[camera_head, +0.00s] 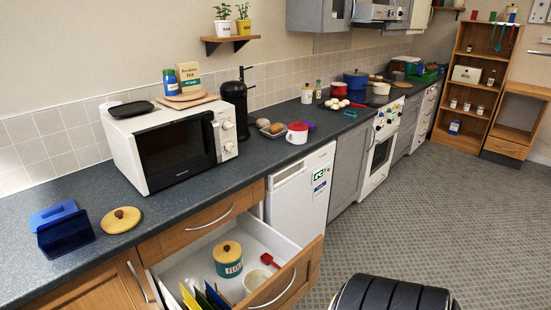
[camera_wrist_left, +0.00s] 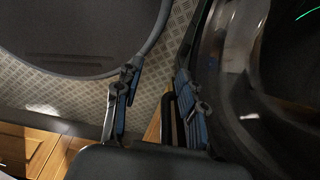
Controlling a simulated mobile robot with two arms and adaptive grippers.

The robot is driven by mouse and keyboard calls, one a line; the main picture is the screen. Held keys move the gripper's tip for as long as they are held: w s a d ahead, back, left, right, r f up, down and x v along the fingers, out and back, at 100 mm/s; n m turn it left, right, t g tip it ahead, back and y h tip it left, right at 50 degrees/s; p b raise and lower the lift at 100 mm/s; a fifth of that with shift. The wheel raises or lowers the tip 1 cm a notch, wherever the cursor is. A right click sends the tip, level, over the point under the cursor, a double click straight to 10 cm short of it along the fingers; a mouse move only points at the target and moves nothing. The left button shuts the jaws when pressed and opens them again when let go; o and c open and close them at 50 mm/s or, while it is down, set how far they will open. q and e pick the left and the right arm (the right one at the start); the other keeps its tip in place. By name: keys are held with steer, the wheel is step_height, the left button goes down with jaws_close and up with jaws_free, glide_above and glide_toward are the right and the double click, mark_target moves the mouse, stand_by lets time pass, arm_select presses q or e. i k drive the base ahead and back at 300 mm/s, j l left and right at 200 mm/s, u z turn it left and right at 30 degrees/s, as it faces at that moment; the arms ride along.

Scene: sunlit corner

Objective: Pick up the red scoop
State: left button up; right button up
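The red scoop (camera_head: 269,260) lies in the open drawer (camera_head: 213,247), near its right front corner. Its red end shows in the head view. A teal pot with a yellow lid (camera_head: 228,259) stands to its left in the drawer, and a cream cup (camera_head: 256,281) is just in front of it. My left gripper (camera_wrist_left: 157,103) shows only in the left wrist view, with its two fingers apart and nothing between them. The scoop is not seen in that view. My right gripper is in neither view.
A white under-counter appliance (camera_head: 302,195) stands right of the drawer. The grey floor (camera_head: 400,215) is clear toward the shelf.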

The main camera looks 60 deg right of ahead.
mark_target(266, 258)
steer(key=z, duration=1.85)
steer(key=l+u, duration=0.1)
steer(key=u, duration=1.35)
steer(key=l+u, duration=0.15)
steer(key=l, duration=0.4)
steer(key=l+u, duration=0.15)
steer(key=l, duration=0.4)
steer(key=k+l+u, duration=0.1)
steer(key=l, duration=0.5)
steer(key=k+l+u, duration=0.15)
steer(key=l, duration=0.4)
steer(key=l+u, duration=0.15)
steer(key=l, duration=0.4)
steer(key=k+l+u, duration=0.15)
steer(key=l, duration=0.35)
steer(key=k+l+u, duration=0.15)
steer(key=l, duration=0.35)
steer(key=k+l+u, duration=0.1)
steer(key=k+l, duration=0.2)
steer(key=l, duration=0.15)
